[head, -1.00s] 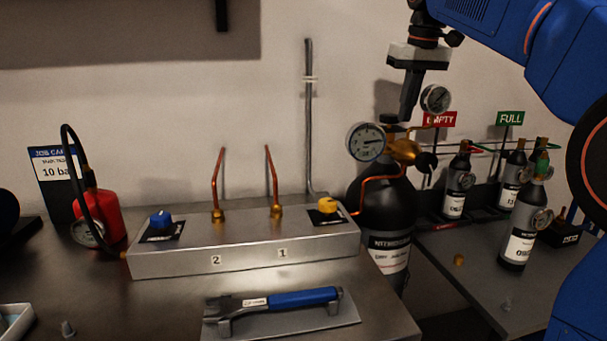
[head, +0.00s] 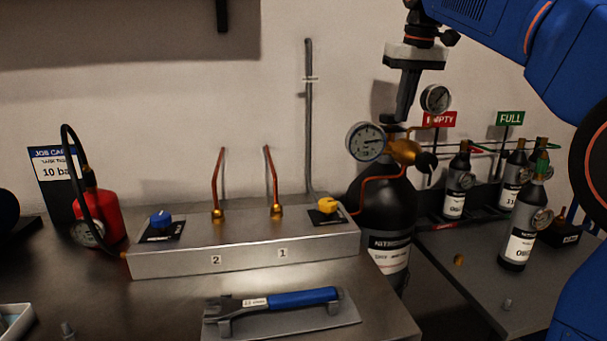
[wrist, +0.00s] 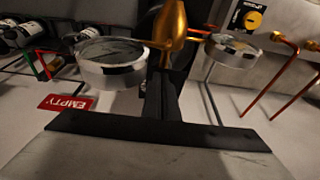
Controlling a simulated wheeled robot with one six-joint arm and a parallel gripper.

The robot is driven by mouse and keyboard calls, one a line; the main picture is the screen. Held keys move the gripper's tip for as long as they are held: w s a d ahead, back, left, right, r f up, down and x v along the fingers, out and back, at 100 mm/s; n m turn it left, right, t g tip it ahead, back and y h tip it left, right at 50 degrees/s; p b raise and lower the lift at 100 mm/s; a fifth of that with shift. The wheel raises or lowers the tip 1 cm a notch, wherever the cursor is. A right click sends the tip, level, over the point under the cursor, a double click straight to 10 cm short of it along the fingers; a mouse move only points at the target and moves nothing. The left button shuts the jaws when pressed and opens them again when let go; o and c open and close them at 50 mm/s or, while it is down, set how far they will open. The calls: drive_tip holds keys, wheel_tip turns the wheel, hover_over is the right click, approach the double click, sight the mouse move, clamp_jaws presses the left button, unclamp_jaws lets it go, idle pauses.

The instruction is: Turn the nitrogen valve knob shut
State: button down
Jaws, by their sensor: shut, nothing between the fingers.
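The black nitrogen cylinder (head: 385,205) stands behind the bench at its right end, with a label reading NITRO. A brass regulator (head: 403,151) with two round gauges sits at its top; it also shows in the wrist view (wrist: 170,25). A dark knob-like part (head: 393,131) is at the cylinder's top, partly hidden. My gripper (head: 403,119) points down just above it, fingers shut and empty. In the wrist view the fingers (wrist: 161,92) reach between the two gauges. I cannot tell whether they touch the knob.
The left gauge (head: 366,142) and right gauge (head: 435,98) flank my fingers closely. A steel manifold (head: 240,250) with a blue knob (head: 160,217) and a yellow knob (head: 327,204) stands on the bench. Small cylinders (head: 520,235) stand at the right. A blue-handled wrench (head: 300,298) lies in front.

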drive_tip(key=shift+a, duration=1.15)
drive_tip(key=shift+s, duration=0.25)
wheel_tip(320, 180, up, 6)
drive_tip(key=shift+s, duration=0.25)
idle(0.7)
drive_tip(key=w+d+f, duration=0.1)
drive_tip(key=d+f, duration=0.2)
drive_tip(key=f, duration=0.3)
drive_tip(key=shift+w+d, duration=0.15)
drive_tip(key=shift+w, duration=0.05)
idle(0.7)
drive_tip(key=shift+s+a, duration=0.3)
drive_tip(key=shift+a, duration=0.5)
idle(0.7)
